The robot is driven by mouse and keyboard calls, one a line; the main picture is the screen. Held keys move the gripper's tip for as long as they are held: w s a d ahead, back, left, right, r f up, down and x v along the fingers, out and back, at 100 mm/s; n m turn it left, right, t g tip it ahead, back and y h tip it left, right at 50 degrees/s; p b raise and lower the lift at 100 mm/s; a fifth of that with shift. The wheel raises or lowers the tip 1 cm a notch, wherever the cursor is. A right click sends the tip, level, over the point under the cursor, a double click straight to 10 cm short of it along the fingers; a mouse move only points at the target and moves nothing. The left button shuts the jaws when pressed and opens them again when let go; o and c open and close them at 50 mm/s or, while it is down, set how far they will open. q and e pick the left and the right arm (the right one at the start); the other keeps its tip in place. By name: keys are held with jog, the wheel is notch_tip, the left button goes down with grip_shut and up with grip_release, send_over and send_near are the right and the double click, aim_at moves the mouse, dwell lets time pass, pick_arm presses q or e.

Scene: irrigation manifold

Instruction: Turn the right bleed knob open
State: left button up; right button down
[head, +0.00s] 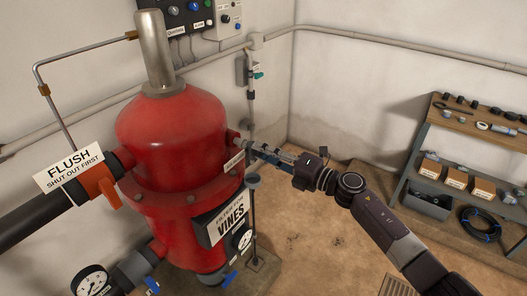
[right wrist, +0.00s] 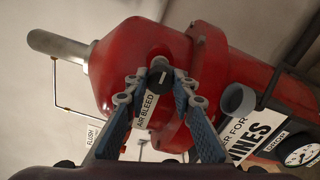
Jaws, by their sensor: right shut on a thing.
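A red filter tank (head: 172,130) stands at the left of the head view and also fills the right wrist view (right wrist: 125,55). Its black bleed knob (right wrist: 159,79) has a light mark on its face, beside a white "AIR BLEED" label (right wrist: 147,108). The label also shows in the head view (head: 234,161). My right gripper (head: 256,148) reaches the tank's right side. In the right wrist view its blue-padded fingers (right wrist: 158,88) are shut on the knob from both sides. The knob is hard to make out in the head view. My left gripper is not in view.
A "VINES" sign (head: 226,225) and a gauge (head: 244,239) sit below the gripper. An orange handle (head: 101,187) is on the left pipe. A shelf (head: 437,150) with parts stands at right. The floor between is mostly clear.

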jog(key=shift+d, duration=0.1)
jog(key=c, duration=1.6)
grip_release()
jog(key=v, duration=1.2)
jog(key=shift+w+f, duration=0.1)
